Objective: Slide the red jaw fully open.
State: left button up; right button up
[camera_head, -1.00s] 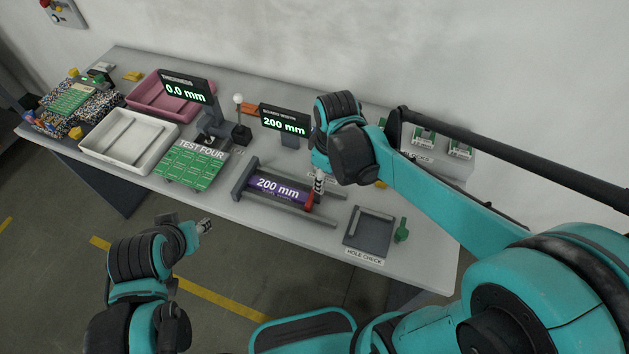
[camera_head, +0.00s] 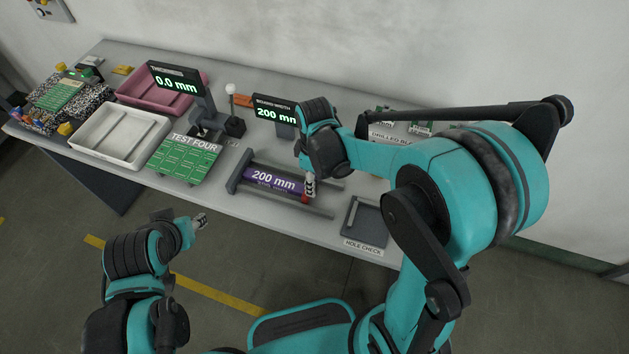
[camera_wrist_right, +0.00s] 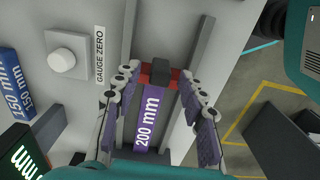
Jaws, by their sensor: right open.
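The red jaw (camera_head: 305,199) sits on the two grey rails of a gauge fixture, at the right end of the purple "200 mm" block (camera_head: 272,181). In the right wrist view, the red jaw (camera_wrist_right: 174,74) crosses the rails with a dark knob (camera_wrist_right: 160,72) on it. My right gripper (camera_head: 309,184) is over the jaw and partly hides it. Its open fingers (camera_wrist_right: 160,97) stand on either side of the jaw and knob, with gaps visible. My left gripper (camera_head: 201,221) is off the table's front edge, clear of the fixture; its finger opening is too small to judge.
The fixture's fixed grey end (camera_head: 239,172) is at the left. The rails run on past the jaw to the right. A hole-check tray (camera_head: 364,222) lies right of the rails, and a green test board (camera_head: 184,160) lies left. A display (camera_head: 275,110) stands behind.

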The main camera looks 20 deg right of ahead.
grip_shut()
jog(key=s+d, duration=0.2)
jog(key=d, duration=0.1)
jog(key=s+d, duration=0.1)
jog(key=d, duration=0.1)
jog(key=shift+s+d, duration=0.15)
jog(key=shift+s, duration=0.1)
grip_release()
jog(key=shift+s+d, duration=0.1)
